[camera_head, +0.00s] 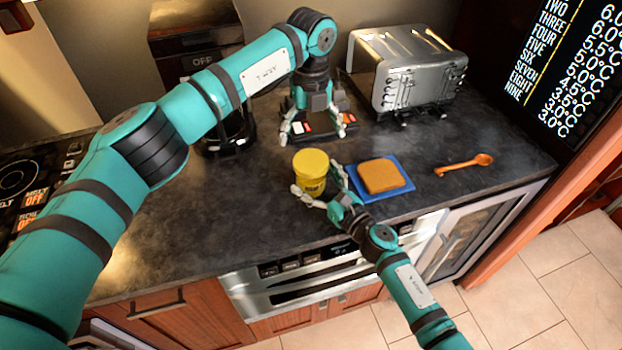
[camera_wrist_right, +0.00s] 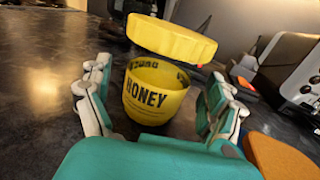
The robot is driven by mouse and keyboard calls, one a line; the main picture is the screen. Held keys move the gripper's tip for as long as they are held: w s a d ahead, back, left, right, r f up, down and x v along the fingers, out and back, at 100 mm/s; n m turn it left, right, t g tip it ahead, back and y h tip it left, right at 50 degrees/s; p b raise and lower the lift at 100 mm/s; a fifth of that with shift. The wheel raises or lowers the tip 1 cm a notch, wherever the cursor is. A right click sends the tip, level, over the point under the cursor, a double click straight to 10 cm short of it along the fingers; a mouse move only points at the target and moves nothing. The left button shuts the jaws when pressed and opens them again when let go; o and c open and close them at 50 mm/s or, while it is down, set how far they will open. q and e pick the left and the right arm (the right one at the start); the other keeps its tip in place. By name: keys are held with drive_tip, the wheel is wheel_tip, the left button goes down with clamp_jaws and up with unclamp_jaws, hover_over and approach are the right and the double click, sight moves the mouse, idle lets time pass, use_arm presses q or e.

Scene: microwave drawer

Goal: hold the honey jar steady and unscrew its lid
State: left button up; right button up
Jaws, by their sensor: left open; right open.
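The yellow honey jar (camera_head: 314,187) stands upright on the dark counter; its HONEY label shows in the right wrist view (camera_wrist_right: 150,98). The yellow lid (camera_head: 311,162) is above the jar. In the right wrist view the lid (camera_wrist_right: 171,40) is tilted, with a visible gap between it and the jar's open rim. My right gripper (camera_head: 318,181) is open, with its fingers on either side of the jar; I cannot tell whether they touch it. My left gripper (camera_head: 313,128) is open and empty, behind the jar and apart from the lid.
A blue mat (camera_head: 402,166) with a slice of bread (camera_head: 380,176) lies right of the jar. An orange spoon (camera_head: 463,164) lies farther right. A silver toaster (camera_head: 405,75) stands at the back right. The counter (camera_head: 200,220) left of the jar is clear.

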drive_tip(key=shift+x, duration=1)
